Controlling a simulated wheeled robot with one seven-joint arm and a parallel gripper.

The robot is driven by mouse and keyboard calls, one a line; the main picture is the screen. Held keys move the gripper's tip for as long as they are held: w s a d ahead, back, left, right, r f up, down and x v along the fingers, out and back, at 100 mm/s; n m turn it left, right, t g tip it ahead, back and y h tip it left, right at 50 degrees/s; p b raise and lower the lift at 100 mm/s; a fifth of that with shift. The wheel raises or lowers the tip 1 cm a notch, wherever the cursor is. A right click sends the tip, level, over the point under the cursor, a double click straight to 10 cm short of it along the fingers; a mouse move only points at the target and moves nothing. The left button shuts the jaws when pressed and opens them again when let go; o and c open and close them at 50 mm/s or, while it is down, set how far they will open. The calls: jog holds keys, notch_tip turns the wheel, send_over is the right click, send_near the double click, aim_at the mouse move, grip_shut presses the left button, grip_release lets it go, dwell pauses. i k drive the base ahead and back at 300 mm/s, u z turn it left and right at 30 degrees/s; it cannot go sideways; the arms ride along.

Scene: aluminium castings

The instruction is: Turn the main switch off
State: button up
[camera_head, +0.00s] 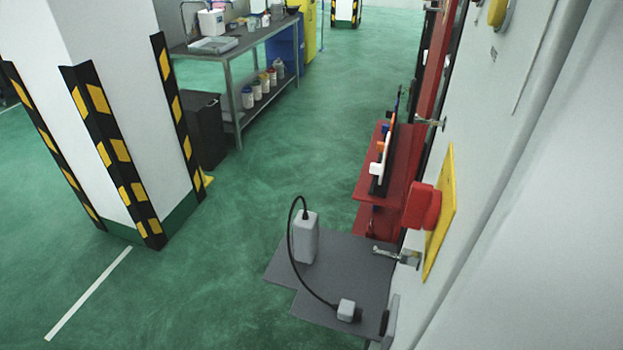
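A red switch handle (421,206) stands out from a yellow plate (446,212) on the light grey wall face at the right. I see it from the side, so the position of the handle and any markings on the plate cannot be read. My gripper is not in view.
Below the switch, a dark grey shelf (345,262) juts out, carrying a pale box (306,238) cabled to a small pale block (346,310). A red rack (388,185) stands beyond. A striped pillar (120,120) and a workbench (225,48) stand left. The green floor between is clear.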

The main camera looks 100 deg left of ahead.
aim_at(423, 204)
jog(key=k, duration=0.25)
jog(key=u, duration=2.8)
jog(key=k, duration=0.5)
jog(key=u, duration=1.8)
jog(key=i, duration=1.3)
jog(key=z, duration=1.75)
